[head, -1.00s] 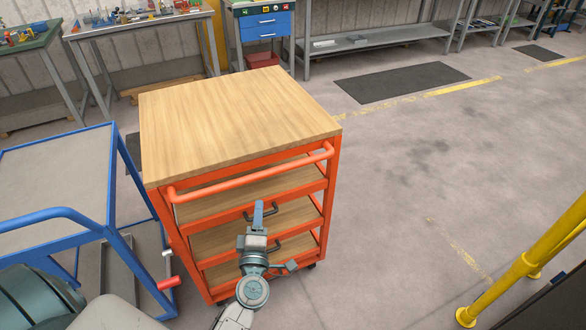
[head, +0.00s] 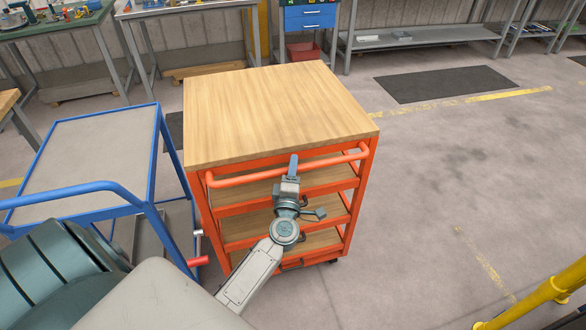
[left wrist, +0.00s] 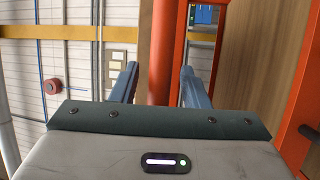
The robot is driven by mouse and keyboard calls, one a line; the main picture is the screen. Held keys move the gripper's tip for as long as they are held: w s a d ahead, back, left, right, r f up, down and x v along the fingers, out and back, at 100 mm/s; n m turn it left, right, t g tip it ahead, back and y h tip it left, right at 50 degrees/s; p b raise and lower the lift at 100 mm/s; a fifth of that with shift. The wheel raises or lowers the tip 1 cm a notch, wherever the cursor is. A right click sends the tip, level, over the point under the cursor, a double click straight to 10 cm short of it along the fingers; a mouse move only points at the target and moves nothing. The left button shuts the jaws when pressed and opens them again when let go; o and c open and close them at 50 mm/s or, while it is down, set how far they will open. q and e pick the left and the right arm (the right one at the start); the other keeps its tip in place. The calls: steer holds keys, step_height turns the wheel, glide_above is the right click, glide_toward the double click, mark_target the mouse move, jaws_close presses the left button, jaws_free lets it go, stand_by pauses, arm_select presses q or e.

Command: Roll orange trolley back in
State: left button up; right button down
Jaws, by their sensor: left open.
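The orange trolley (head: 364,190) stands upright with a wooden top (head: 275,110) and several wooden shelves below. Its orange push handle (head: 240,180) runs along the near side under the top. My left gripper (head: 293,166) is at the handle, right of its middle. In the left wrist view the orange handle bar (left wrist: 160,50) runs between the two blue fingers of my left gripper (left wrist: 157,85), with gaps on both sides. The fingers are open. My right gripper is in neither view.
A blue trolley (head: 155,150) with a grey top stands close on the left. Workbenches (head: 130,12) and a blue drawer unit (head: 310,18) line the back. A yellow rail (head: 545,290) is at lower right. The floor on the right (head: 450,170) is clear.

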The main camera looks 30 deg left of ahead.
mark_target(284, 147)
arm_select(q)
jaws_close()
steer(key=shift+a, duration=0.1)
